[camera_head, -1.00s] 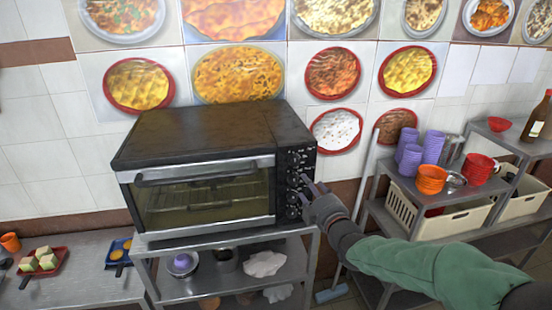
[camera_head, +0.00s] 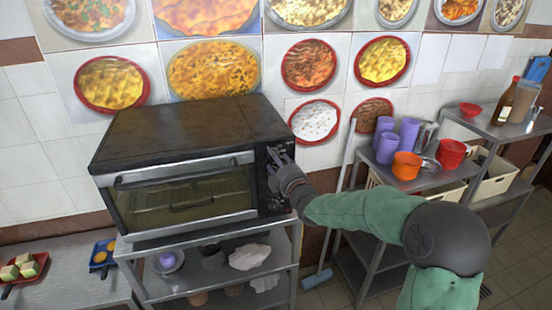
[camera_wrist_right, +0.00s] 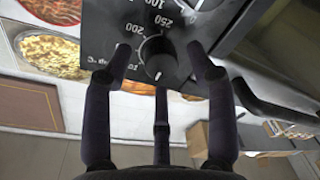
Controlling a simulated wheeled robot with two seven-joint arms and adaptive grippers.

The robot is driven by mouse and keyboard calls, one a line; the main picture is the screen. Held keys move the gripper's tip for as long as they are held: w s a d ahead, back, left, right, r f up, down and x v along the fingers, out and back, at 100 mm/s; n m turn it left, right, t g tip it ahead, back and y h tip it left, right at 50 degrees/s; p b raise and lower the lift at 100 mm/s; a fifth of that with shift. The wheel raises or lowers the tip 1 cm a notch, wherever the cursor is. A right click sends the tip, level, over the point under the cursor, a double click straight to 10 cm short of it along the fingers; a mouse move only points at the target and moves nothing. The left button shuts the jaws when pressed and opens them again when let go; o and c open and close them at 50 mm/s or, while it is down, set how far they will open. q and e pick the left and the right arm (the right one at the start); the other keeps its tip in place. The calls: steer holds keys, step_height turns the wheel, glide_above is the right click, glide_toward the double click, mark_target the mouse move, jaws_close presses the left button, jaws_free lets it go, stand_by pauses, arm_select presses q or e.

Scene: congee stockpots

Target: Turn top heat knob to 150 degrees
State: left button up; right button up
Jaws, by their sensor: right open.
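The black oven (camera_head: 185,135) stands on a metal rack with its glass door closed. Its control panel is at the right of the front. My right gripper (camera_head: 278,160) is open at the upper part of this panel, and its hand hides some of the knobs. In the right wrist view, a dark round knob (camera_wrist_right: 157,57) with a pale pointer mark sits between the spread fingertips. The dial numbers 100, 200 and 250 show around the knobs, partly cut off. I cannot tell whether the fingers touch the knob. My left gripper is not in view.
A second knob (camera_wrist_right: 205,3) is cut off at the top of the wrist view. The oven door handle (camera_head: 185,168) runs left of the panel. A metal shelf with purple cups (camera_head: 387,148) and orange bowls (camera_head: 406,166) stands to the right.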

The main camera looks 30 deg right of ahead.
steer(key=shift+w, duration=0.45)
steer(key=c, duration=1.1)
steer(key=shift+c, duration=0.2)
steer(key=shift+a+f+m+t+h+b, duration=0.15)
steer(key=shift+m+h+b, duration=0.1)
steer(key=shift+m+b, duration=2.85)
steer(key=shift+d+f+m+t+h+b, duration=0.1)
steer(key=shift+m+h+b, duration=0.1)
steer(key=shift+m+b, duration=2.95)
steer(key=shift+a+f+m+t+h+b, duration=0.2)
steer(key=shift+m+b, duration=1.85)
steer(key=shift+b, duration=2.05)
steer(key=shift+d+r, duration=0.1)
steer(key=shift+r, duration=0.05)
